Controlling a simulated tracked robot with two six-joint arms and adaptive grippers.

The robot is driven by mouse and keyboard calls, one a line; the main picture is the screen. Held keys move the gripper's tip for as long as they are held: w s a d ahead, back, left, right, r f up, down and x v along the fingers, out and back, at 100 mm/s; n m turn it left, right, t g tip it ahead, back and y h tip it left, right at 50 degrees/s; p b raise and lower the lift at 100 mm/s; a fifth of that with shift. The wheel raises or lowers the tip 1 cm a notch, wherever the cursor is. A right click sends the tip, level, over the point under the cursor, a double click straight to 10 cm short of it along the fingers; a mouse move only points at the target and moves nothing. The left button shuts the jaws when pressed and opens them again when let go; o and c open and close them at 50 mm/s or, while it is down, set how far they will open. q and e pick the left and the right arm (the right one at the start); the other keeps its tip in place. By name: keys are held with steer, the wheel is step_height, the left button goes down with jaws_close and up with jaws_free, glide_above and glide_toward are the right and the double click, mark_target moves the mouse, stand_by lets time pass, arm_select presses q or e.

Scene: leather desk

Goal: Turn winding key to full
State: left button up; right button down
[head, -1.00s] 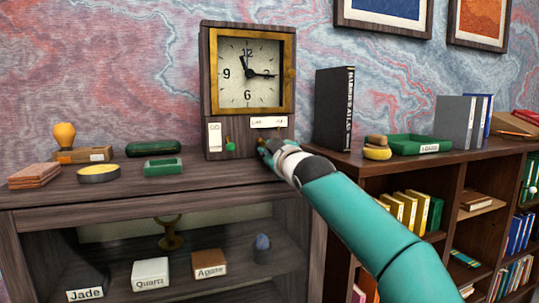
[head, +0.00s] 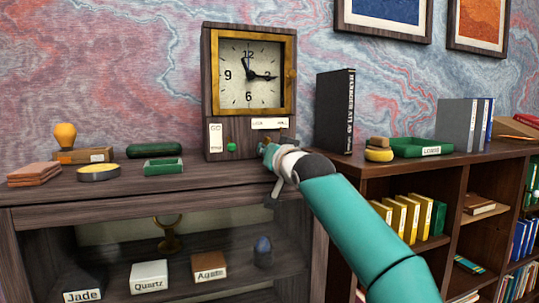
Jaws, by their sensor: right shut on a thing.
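A dark wooden clock (head: 207,75) with a brass-framed square dial stands on the cabinet top. A white label strip (head: 270,123) sits low on its front right, its small lettering hard to read. My right gripper (head: 268,151) is at the clock's lower right front, just below this strip, shut on the winding key. The key is mostly or wholly hidden by the gripper, so its angle cannot be told. A green button (head: 231,146) and a white upright label (head: 215,137) are left of the gripper. My left gripper is out of view.
A green tray (head: 163,167), a round yellow-rimmed dish (head: 98,173) and a stamp (head: 65,135) stand left of the clock. A tall black book (head: 336,112) and a larger green tray (head: 422,147) stand on the right shelf. The cabinet top before the clock is largely clear.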

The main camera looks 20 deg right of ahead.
steer(key=m, duration=0.6)
steer(key=shift+w+a+f, duration=0.15)
steer(key=shift+a+f, duration=0.15)
steer(key=shift+f, duration=0.05)
steer(key=m, duration=0.7)
steer(key=shift+a+r+b, duration=0.1)
steer(key=shift+r+b, duration=0.1)
steer(key=shift+b, duration=0.1)
steer(key=c, duration=1.2)
jaws_free()
steer(key=shift+o, duration=0.2)
steer(key=shift+s+r, duration=0.15)
steer(key=shift+s, duration=0.1)
steer(key=shift+s+d+r, duration=0.1)
steer(key=shift+s+d, duration=0.1)
steer(key=shift+s, duration=0.2)
steer(key=s, duration=1.1)
